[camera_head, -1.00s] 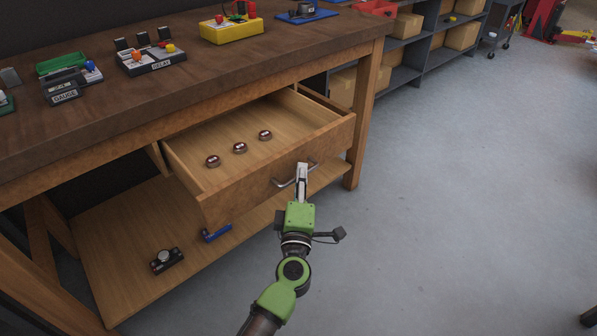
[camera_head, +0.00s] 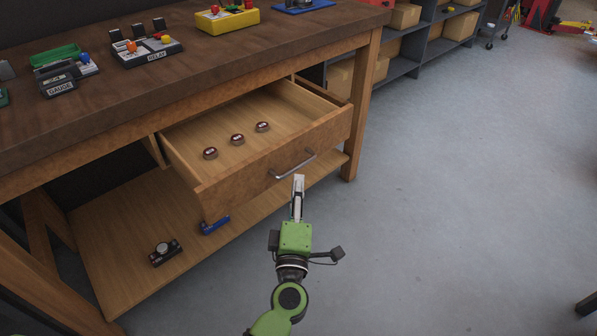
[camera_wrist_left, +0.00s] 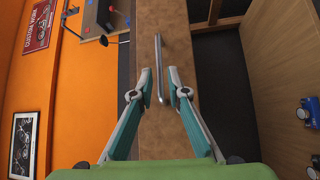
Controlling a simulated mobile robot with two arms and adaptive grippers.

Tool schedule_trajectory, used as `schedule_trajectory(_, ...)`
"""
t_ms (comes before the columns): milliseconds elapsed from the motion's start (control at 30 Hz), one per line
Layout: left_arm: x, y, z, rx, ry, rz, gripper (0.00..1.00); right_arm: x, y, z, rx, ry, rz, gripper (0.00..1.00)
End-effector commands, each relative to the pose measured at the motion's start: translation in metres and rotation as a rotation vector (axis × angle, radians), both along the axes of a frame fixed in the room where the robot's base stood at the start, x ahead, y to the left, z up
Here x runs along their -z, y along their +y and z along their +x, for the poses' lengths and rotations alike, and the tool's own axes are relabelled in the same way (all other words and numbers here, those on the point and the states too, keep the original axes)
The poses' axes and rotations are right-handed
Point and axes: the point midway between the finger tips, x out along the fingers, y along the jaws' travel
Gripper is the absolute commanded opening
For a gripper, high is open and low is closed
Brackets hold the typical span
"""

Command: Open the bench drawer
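The bench drawer (camera_head: 270,172) stands pulled out from the wooden bench, its inside showing from above. Its metal bar handle (camera_head: 293,165) is on the front panel. My left gripper (camera_head: 298,180) is just in front of and below the handle, apart from it. In the left wrist view the two fingers (camera_wrist_left: 159,78) are spread, with a gap between the tips. The handle (camera_wrist_left: 158,62) shows in line with that gap, ahead against the brown drawer front (camera_wrist_left: 180,30). Nothing is held. My right gripper is not in view.
Three small round dark pieces (camera_head: 237,139) lie in the drawer. The bench top (camera_head: 110,100) carries several devices. A lower shelf (camera_head: 115,240) holds a black device (camera_head: 165,252) and a blue item (camera_head: 214,226).

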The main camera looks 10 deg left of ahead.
Motion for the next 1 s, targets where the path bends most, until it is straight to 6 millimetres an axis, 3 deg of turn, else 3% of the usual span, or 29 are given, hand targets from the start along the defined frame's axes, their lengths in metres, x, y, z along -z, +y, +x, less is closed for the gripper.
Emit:
schedule_trajectory(100, 0.004, -0.003, -0.025, 0.002, 0.002, 0.001, 0.15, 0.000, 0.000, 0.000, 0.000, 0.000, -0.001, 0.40)
schedule_trajectory(300, 0.007, -0.005, -0.048, 0.001, 0.001, 0.001, 0.15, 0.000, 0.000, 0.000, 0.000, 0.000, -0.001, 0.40)
schedule_trajectory(1000, 0.003, -0.010, -0.053, 0.025, -0.007, 0.022, 0.15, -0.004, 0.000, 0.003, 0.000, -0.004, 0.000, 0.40)
